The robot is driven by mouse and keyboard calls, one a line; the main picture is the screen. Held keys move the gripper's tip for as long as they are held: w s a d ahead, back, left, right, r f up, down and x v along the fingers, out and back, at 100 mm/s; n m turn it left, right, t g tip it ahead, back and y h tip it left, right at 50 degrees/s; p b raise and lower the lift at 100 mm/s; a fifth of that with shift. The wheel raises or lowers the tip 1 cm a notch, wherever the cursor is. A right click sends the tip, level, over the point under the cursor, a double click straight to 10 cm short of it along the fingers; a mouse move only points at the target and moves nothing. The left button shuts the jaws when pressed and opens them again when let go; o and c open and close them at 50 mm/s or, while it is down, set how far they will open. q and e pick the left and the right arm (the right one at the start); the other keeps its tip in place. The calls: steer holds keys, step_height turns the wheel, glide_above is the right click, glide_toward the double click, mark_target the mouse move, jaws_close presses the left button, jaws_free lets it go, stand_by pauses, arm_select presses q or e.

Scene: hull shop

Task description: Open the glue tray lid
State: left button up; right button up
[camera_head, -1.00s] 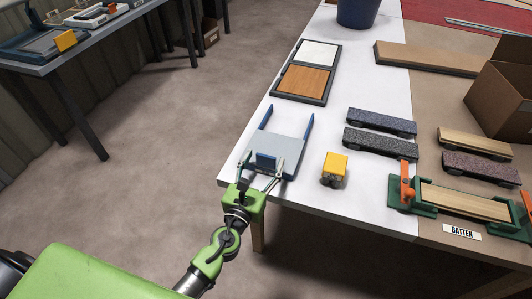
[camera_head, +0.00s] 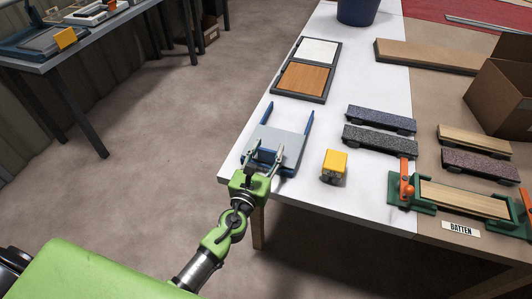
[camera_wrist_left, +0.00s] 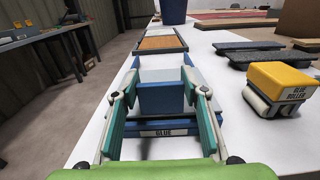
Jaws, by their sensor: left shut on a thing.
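The glue tray (camera_head: 308,121) is blue, with side rails, and sits at the near left corner of the white table. Its front carries a "GLUE" label (camera_wrist_left: 164,133) in the left wrist view. A flat pale grey lid (camera_head: 283,142) lies over the near part of the tray; the lid also shows in the left wrist view (camera_wrist_left: 160,75). A blue upright handle block (camera_wrist_left: 160,98) stands at the lid's near edge. My left gripper (camera_head: 262,155) is shut on this handle, a finger on each side. My right gripper is not in view.
A yellow glue roller (camera_head: 334,163) stands just right of the tray. Dark sanding blocks (camera_head: 380,140) and a green clamp fixture (camera_head: 425,209) with a batten lie further right. A framed two-panel board (camera_head: 305,79) lies behind. Left of the table is open floor.

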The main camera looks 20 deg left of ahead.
mark_target(280, 132)
arm_select(q)
steer(key=w, duration=0.4)
steer(key=w+b, duration=0.1)
steer(key=w, duration=0.4)
steer(key=w+b, duration=0.1)
steer(key=w, duration=0.3)
steer(key=shift+w+d, duration=0.2)
steer(key=shift+d, duration=0.05)
steer(key=o, duration=1.6)
steer(key=shift+s, duration=0.15)
steer(key=s, duration=1.1)
steer(key=shift+s+a, duration=0.2)
steer(key=shift+s, duration=0.2)
